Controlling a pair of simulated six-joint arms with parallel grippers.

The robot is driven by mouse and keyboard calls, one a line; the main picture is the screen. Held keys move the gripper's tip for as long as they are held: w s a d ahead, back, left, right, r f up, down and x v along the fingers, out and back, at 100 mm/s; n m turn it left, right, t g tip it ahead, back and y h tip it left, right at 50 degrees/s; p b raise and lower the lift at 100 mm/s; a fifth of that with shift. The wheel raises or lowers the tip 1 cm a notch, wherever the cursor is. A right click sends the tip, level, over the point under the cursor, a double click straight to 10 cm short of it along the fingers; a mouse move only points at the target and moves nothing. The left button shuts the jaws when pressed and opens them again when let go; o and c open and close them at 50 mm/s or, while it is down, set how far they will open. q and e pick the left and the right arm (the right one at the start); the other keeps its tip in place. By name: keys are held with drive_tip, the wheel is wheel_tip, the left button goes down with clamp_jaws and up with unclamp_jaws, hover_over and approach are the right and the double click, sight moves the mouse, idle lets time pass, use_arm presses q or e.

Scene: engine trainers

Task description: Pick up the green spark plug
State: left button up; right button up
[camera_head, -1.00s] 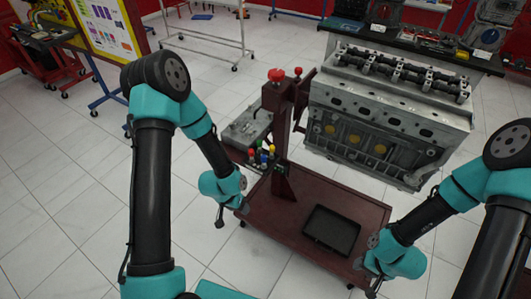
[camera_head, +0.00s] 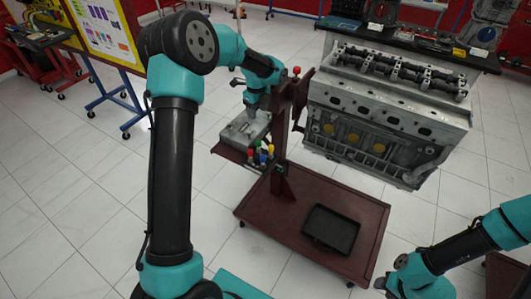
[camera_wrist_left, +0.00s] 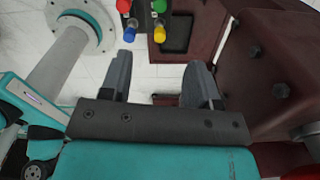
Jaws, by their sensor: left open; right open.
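The green spark plug (camera_head: 258,143) stands in a small cluster with a red, a yellow and a blue plug on the cart's side holder. In the left wrist view its green part (camera_wrist_left: 132,22) shows near the top, just beyond the fingertips. My left gripper (camera_head: 252,114) points down above the grey case, behind the plugs and beside the post. In the wrist view its two fingers (camera_wrist_left: 156,78) are apart with nothing between them. My right gripper (camera_head: 385,286) is open and low at the bottom right, far from the plugs.
The dark red cart (camera_head: 285,215) carries a black tray (camera_head: 330,228) and an upright post (camera_head: 281,110) close to my left gripper. The grey case (camera_head: 245,130) lies on the side shelf. A large engine block (camera_head: 385,120) stands to the right.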

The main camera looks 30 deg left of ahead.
use_arm(q)
drive_tip(key=shift+r, duration=0.1)
approach(259, 141)
drive_tip(key=f, duration=0.5)
drive_tip(key=shift+a+f, duration=0.15)
drive_tip(key=shift+a, duration=0.05)
idle(0.5)
drive_tip(key=shift+f, duration=2.55)
clamp_jaws()
